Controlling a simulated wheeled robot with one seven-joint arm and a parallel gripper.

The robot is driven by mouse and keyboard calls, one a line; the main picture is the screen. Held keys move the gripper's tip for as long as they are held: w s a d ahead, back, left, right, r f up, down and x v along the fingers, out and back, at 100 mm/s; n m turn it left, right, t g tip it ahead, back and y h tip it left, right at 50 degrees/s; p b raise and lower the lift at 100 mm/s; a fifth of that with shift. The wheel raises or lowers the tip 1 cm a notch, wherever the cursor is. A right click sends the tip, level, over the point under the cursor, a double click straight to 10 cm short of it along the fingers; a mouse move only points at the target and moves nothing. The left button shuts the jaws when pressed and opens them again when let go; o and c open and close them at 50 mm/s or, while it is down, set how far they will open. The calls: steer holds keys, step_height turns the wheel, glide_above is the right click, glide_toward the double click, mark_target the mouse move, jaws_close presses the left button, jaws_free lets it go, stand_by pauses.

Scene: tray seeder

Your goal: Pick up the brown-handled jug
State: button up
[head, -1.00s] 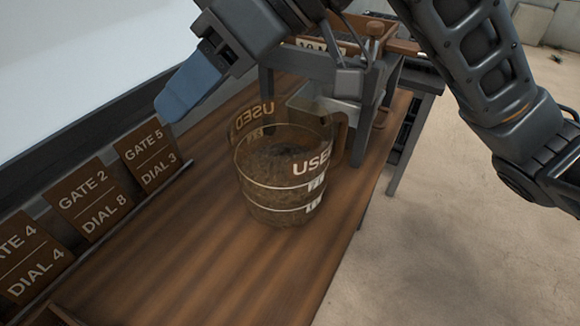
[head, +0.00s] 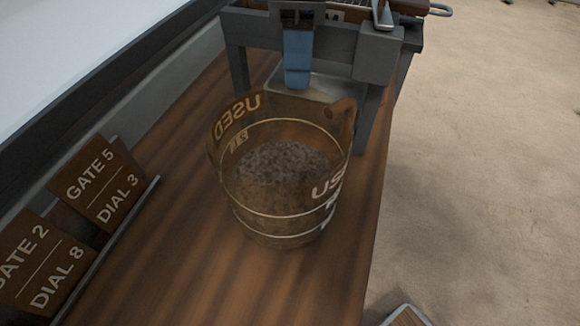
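The jug (head: 287,215) is see-through and brownish, with pale ring lines and the word USED on its wall. It stands upright on the wooden bench and holds dark, grainy material. Its brown handle (head: 343,112) is at the upper right of the rim, on the side towards the grey stand.
A grey stand (head: 377,57) with a pale metal chute is just behind the jug, close to the handle. Brown cards reading GATE 5 DIAL 3 (head: 98,187) and GATE 2 DIAL 8 (head: 42,265) lean in a rack at left. The bench front (head: 200,290) is clear.

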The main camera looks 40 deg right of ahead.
step_height(320, 180, down, 5)
steer(key=shift+r+b, duration=0.1)
steer(key=shift+b, duration=0.2)
steer(key=shift+c, duration=0.3)
jaws_close()
stand_by(1.0)
